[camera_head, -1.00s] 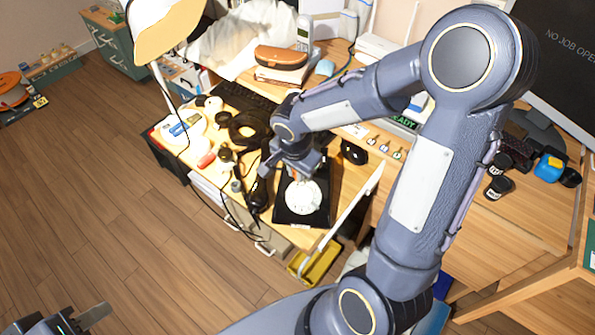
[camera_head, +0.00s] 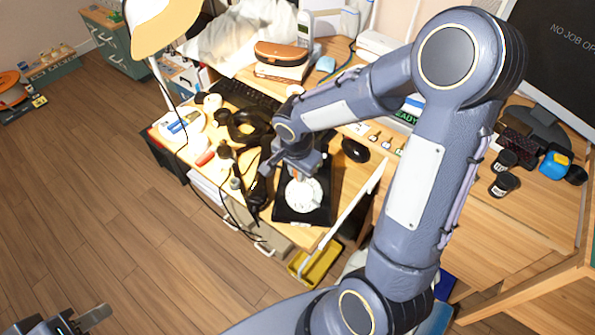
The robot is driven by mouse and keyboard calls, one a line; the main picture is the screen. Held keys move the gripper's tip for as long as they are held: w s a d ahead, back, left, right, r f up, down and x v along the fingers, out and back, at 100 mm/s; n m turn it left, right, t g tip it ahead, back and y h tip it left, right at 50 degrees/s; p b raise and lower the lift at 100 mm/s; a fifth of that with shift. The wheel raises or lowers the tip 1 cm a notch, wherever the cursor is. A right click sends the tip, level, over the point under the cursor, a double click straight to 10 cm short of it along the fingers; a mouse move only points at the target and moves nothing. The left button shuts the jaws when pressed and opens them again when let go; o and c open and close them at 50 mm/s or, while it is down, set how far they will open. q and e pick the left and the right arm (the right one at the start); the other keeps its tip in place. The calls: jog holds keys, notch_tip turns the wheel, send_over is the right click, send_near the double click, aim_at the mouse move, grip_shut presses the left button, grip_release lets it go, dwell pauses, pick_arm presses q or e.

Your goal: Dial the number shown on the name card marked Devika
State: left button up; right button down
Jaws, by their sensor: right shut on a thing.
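A black dial phone (camera_head: 288,215) with a pale round dial (camera_head: 304,198) sits on the wooden desk. My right gripper (camera_head: 297,174) is over the upper part of the dial, pointing down; its fingers are shut on a small orange-tipped thing that is mostly hidden. A black handset (camera_head: 257,190) lies to the left of the phone. My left gripper (camera_head: 92,317) is at the lower left corner, over the floor and far from the desk; only one finger shows clearly. No card with a readable Devika name is in view.
A lamp (camera_head: 160,28) stands at the left. A black keyboard (camera_head: 250,97), a white plate (camera_head: 183,125), a black mouse (camera_head: 355,150) and a brown case (camera_head: 280,53) crowd the desk. A yellow tray (camera_head: 315,265) is below the desk's front edge.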

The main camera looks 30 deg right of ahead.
jog(key=shift+f, duration=0.1)
dwell(0.3)
jog(key=shift+b, duration=0.35)
jog(key=shift+w+d+f+b, duration=0.1)
jog(key=shift+w+f+b, duration=0.05)
jog(key=shift+f+b, duration=0.35)
dwell(0.4)
jog(key=shift+d+r, duration=0.1)
jog(key=shift+s+d+r, duration=0.1)
jog(key=shift+s+d, duration=0.1)
jog(key=shift+d, duration=0.35)
dwell(0.4)
